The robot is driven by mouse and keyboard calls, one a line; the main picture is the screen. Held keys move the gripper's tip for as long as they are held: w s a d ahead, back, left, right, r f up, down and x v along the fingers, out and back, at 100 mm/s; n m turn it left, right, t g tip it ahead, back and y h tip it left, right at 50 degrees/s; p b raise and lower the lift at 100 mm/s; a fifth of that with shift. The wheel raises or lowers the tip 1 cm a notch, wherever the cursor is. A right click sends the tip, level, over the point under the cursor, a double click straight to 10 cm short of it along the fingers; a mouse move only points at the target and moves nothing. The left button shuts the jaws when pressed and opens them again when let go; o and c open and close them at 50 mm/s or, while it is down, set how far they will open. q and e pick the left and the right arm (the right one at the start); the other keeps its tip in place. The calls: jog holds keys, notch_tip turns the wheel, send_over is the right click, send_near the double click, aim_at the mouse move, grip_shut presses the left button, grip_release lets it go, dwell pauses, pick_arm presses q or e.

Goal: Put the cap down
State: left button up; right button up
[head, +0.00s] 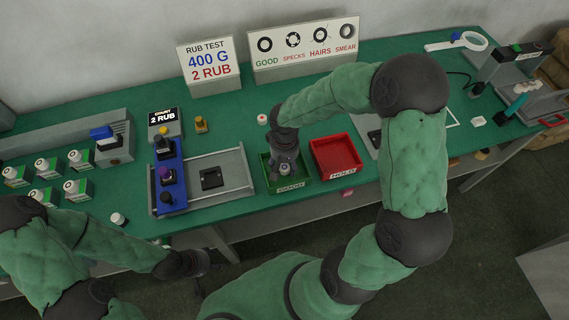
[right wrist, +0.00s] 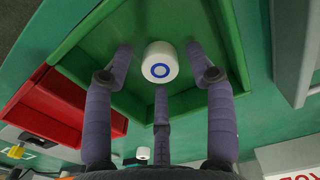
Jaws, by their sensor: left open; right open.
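A white cap with a blue ring on top (right wrist: 160,63) sits in the green GOOD tray (right wrist: 92,68). In the head view the cap (head: 285,169) shows small between the fingers of my right gripper (head: 284,163), inside the tray (head: 291,187). My right gripper also shows in the right wrist view (right wrist: 159,60), its three fingers open and spread around the cap, with gaps on both sides. My left gripper (head: 187,264) is open, in front of the table's near edge, away from the cap.
The red HOLD tray (head: 336,155) stands right beside the green one. A loose white cap (head: 262,119) lies behind the trays, another (head: 118,219) near the front edge. The blue rub fixture (head: 171,180) and its slide plate (head: 228,170) are to the left.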

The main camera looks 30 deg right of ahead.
aim_at(284, 167)
jog(key=shift+r+p, duration=0.25)
jog(key=shift+p, duration=0.05)
notch_tip(284, 167, up, 12)
jog(key=p, duration=0.3)
jog(key=shift+p, duration=0.35)
jog(key=shift+f, duration=0.1)
